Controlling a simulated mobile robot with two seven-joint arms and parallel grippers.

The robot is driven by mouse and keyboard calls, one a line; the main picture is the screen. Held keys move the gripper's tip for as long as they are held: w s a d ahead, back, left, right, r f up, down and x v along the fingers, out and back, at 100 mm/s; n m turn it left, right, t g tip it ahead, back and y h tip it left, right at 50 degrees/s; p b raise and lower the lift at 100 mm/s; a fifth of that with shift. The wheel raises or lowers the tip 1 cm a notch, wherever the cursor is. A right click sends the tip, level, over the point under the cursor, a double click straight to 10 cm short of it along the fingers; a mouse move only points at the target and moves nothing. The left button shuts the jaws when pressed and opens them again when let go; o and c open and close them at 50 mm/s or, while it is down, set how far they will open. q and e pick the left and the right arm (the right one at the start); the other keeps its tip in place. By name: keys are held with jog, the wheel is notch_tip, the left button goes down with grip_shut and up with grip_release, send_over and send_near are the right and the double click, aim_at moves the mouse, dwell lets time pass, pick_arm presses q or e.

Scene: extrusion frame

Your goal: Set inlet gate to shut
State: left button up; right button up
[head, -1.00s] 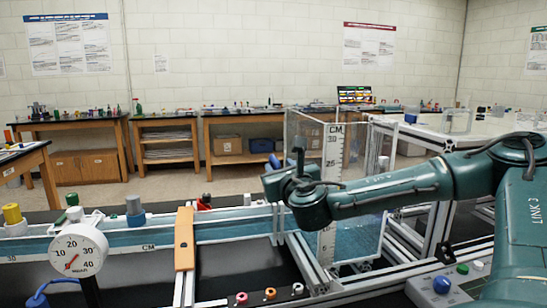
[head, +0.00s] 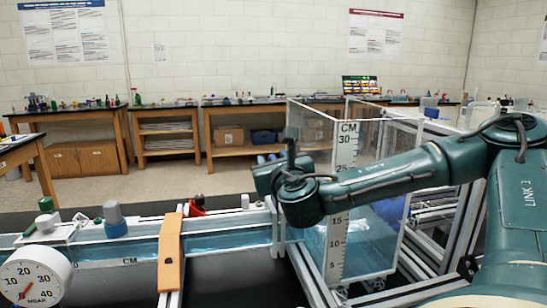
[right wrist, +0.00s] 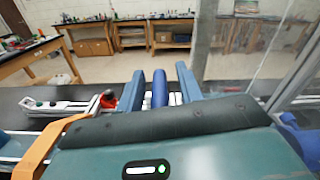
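My right gripper (head: 268,160) hangs at the water channel's right end, beside the clear tank, pointing away from the head camera. In the right wrist view its two blue fingers (right wrist: 160,74) are spread, with an upright blue cylinder (right wrist: 160,92) between them. A narrow gap shows on each side of the cylinder. I cannot tell whether the cylinder is the inlet gate's handle. No part is clearly readable as the inlet gate, and the wrist hides much of that area in the head view. My left gripper is not in view.
The clear tank (head: 375,240) with a CM scale (head: 341,200) stands right of my gripper. An orange bracket (head: 171,250) crosses the channel (head: 225,240). A red part (head: 197,204) sits behind it. A round gauge (head: 33,282) stands at lower left.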

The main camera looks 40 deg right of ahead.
jog(key=shift+w, duration=0.1)
dwell(0.3)
grip_shut()
dwell(0.4)
